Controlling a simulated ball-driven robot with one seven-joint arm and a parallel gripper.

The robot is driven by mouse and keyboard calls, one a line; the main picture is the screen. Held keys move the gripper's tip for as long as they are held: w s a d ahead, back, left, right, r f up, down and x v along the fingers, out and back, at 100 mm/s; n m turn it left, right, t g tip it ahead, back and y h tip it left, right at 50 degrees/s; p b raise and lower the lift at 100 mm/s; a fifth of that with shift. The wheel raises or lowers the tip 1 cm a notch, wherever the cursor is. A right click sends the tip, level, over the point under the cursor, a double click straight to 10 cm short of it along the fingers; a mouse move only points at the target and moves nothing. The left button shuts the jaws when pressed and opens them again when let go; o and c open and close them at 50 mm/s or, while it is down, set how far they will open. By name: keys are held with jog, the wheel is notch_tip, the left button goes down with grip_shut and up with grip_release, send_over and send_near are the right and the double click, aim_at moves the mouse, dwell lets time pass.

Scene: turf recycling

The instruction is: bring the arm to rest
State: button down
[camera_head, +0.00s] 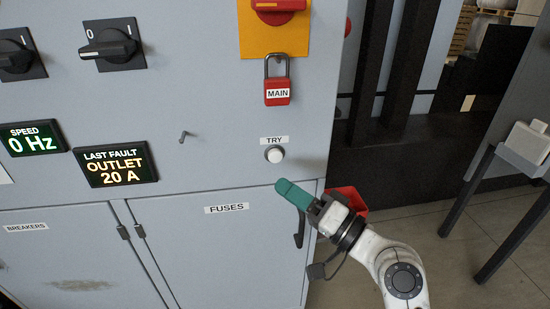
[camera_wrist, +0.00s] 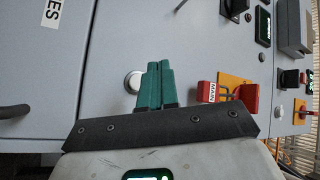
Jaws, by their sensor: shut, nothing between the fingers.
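My gripper (camera_head: 285,187) has green fingers and is shut and empty. In the head view it stands in front of the grey cabinet (camera_head: 180,120), just below the white TRY button (camera_head: 275,155) and near the top right of the FUSES door (camera_head: 215,250). In the wrist view the two green fingers of my gripper (camera_wrist: 158,66) lie side by side, and the white button (camera_wrist: 132,82) shows just left of them. I cannot tell whether the fingertips touch the cabinet.
A red padlock (camera_head: 277,92) marked MAIN hangs above the button. A small hook (camera_head: 185,136) and a door handle (camera_head: 299,230) stick out of the cabinet. A red container (camera_head: 352,197) is partly hidden behind my arm. Open floor (camera_head: 400,225) lies to the right.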

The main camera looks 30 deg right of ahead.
jog(key=s+f+n+g+h, duration=0.2)
jog(key=s+f+g, duration=0.35)
jog(key=f, duration=0.65)
jog(key=s+f+n+g+h, duration=0.2)
jog(key=s+f+g+h, duration=0.3)
jog(key=f, duration=0.6)
jog(key=s+d+f+g+h, duration=0.1)
jog(key=s+d+f+g, duration=0.1)
jog(key=s, duration=0.4)
jog(key=s+d+f+n+g+h, duration=0.1)
jog(key=s+d+f+g, duration=0.1)
jog(key=s, duration=0.4)
jog(key=s+d+f+g, duration=0.2)
jog(key=s+f, duration=0.2)
jog(key=s, duration=0.2)
jog(key=shift+f+n+g+h, duration=0.3)
jog(key=shift+g+h, duration=0.05)
jog(key=shift+h, duration=0.05)
